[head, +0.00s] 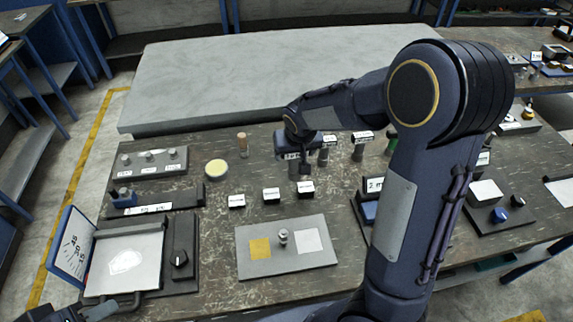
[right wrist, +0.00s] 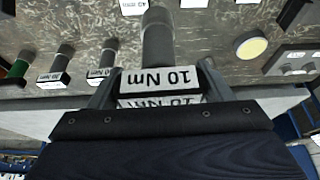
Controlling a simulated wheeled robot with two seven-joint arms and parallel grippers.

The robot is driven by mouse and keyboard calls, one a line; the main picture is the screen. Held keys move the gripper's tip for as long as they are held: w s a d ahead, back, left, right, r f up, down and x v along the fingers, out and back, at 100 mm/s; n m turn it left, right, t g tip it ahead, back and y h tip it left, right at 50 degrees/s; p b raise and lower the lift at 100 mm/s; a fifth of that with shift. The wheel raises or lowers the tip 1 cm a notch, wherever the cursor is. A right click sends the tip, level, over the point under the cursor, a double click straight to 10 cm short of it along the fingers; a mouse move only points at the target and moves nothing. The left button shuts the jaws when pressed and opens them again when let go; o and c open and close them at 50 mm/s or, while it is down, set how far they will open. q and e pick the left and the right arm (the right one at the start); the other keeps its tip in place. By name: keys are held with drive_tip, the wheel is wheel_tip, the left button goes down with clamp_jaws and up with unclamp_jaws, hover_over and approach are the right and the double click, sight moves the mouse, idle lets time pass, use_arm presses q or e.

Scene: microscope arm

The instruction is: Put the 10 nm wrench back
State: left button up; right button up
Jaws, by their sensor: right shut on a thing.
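The 10 Nm wrench (right wrist: 158,42) has a grey cylindrical body and a white block labelled "10 Nm". My right gripper (right wrist: 160,84) is shut on that block, with one finger on each side. In the head view, my right gripper (head: 304,165) is over the middle of the workbench and the wrench is largely hidden by it. I cannot tell whether the wrench touches the bench. My left gripper (head: 98,311) is only partly visible at the bottom left corner, apart from the wrench; its jaws are unclear.
Similar labelled wrenches (head: 358,151) stand right of my right gripper. Several white label blocks (head: 271,194) sit in front of it. A grey plate (head: 287,262) with yellow and white squares lies nearer. A round yellow pad (head: 216,168) lies left. A grey slab (head: 230,75) lies behind.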

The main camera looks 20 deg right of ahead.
drive_tip(key=shift+w+d+r, duration=0.15)
drive_tip(key=shift+w+d, duration=0.05)
drive_tip(key=shift+w, duration=0.1)
drive_tip(key=shift+w+d+f+b, duration=0.55)
drive_tip(key=shift+w+f+b, duration=0.2)
drive_tip(key=shift+w+f, duration=1.4)
drive_tip(key=shift+w+d+f+b, duration=0.6)
drive_tip(key=shift+w+f+b, duration=0.2)
drive_tip(key=shift+w+f, duration=1.35)
drive_tip(key=shift+w+d+f+b, duration=0.55)
drive_tip(key=shift+w+f+b, duration=0.2)
drive_tip(key=shift+w+f, duration=1.4)
drive_tip(key=shift+w+r, duration=0.1)
drive_tip(key=o, duration=1.3)
drive_tip(key=shift+f, duration=0.2)
drive_tip(key=shift+c, duration=0.2)
drive_tip(key=shift+r, duration=0.1)
